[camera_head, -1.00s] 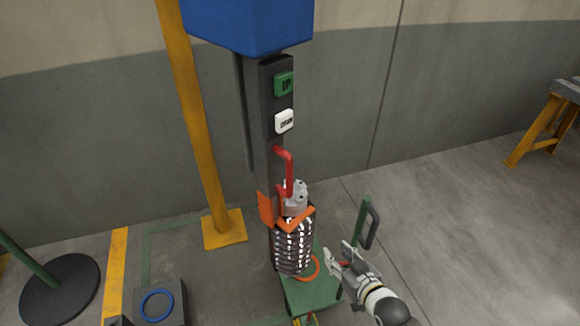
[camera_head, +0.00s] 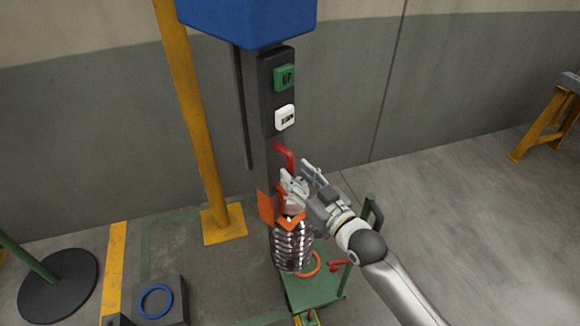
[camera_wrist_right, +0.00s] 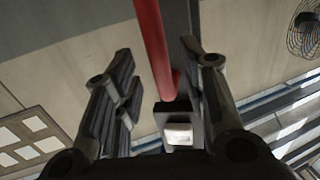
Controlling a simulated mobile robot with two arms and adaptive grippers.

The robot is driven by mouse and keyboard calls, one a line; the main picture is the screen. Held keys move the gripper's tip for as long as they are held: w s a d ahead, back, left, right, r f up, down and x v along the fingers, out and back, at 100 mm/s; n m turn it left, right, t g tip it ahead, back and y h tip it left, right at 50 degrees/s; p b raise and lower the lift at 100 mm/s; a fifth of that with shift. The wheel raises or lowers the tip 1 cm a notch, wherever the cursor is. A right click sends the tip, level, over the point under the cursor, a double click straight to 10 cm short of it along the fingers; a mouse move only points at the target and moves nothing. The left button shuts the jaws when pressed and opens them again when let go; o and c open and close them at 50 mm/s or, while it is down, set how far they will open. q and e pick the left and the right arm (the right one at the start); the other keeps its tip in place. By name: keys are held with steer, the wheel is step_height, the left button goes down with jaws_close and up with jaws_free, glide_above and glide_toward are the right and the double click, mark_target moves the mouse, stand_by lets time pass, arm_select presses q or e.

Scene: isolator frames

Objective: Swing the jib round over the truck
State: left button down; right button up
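The hoist is a blue housing (camera_head: 250,20) with a dark hanging column carrying a green UP button (camera_head: 285,78), a white button (camera_head: 284,118) and a red handle (camera_head: 287,157). A ribbed, shiny load (camera_head: 292,246) hangs at its foot by orange brackets (camera_head: 265,208), above the green truck (camera_head: 325,290). My right gripper (camera_head: 299,178) is open at the lower part of the red handle. In the right wrist view the handle (camera_wrist_right: 154,45) runs between the spread fingers, without visible grip. My left gripper is out of view.
A yellow post (camera_head: 196,120) stands left of the hoist. A dark box with a blue ring (camera_head: 156,300) and a round black base (camera_head: 58,286) are at the lower left. A yellow trestle (camera_head: 540,130) stands at the right.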

mark_target(292, 172)
steer(key=shift+x, duration=1.75)
jaws_close()
